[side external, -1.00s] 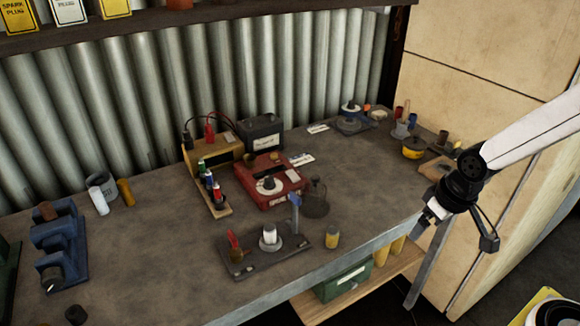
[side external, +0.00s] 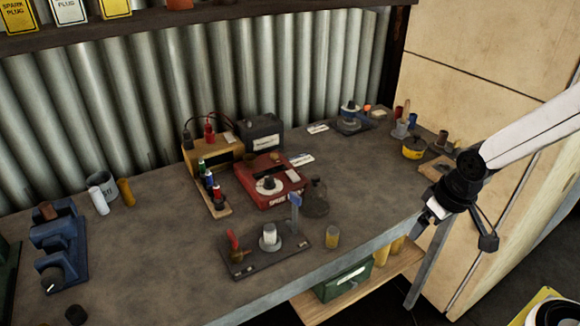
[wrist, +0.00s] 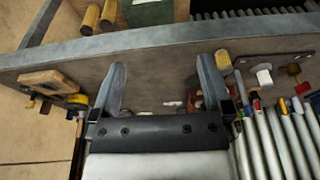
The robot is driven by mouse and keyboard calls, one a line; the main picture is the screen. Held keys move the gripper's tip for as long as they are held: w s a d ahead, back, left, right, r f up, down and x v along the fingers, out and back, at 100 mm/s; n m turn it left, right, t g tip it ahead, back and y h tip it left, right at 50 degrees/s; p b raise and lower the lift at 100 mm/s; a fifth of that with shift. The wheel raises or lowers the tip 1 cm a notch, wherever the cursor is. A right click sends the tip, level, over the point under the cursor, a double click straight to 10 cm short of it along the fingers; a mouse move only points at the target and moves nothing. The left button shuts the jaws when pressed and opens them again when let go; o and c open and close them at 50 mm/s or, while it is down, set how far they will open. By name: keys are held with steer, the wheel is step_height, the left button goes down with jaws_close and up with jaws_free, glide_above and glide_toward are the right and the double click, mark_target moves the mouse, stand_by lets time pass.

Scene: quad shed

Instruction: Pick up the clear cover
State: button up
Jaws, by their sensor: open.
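The clear cover (side external: 316,200) appears to be the dark, see-through dome with a small knob, standing on the bench just right of the red device (side external: 270,182). In the wrist view I cannot make the cover out with certainty. My gripper (side external: 424,220) is off the front right edge of the bench, well to the right of the cover and apart from it. In the wrist view my gripper (wrist: 163,75) has its two fingers spread wide, with nothing held between them.
A dark plate (side external: 265,255) with a white-topped post, a red-handled piece and a blue upright stands in front of the cover. A yellow-brown cylinder (side external: 332,237) is near the front edge. A yellow tin (side external: 413,148) sits at the right. The bench's left middle is clear.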

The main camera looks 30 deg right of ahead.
steer(key=w+a+r+m+y, duration=0.1)
steer(key=w+a+r+m, duration=0.1)
steer(key=w+m, duration=0.95)
steer(key=m+g+y, duration=0.1)
steer(key=m+y, duration=0.1)
steer(key=m, duration=0.9)
glide_above(315, 182)
steer(key=d, duration=0.3)
steer(key=shift+f, duration=0.15)
steer(key=shift+x, duration=1.3)
steer(key=shift+s, duration=0.1)
steer(key=shift+x, duration=2.6)
steer(key=shift+a, duration=0.15)
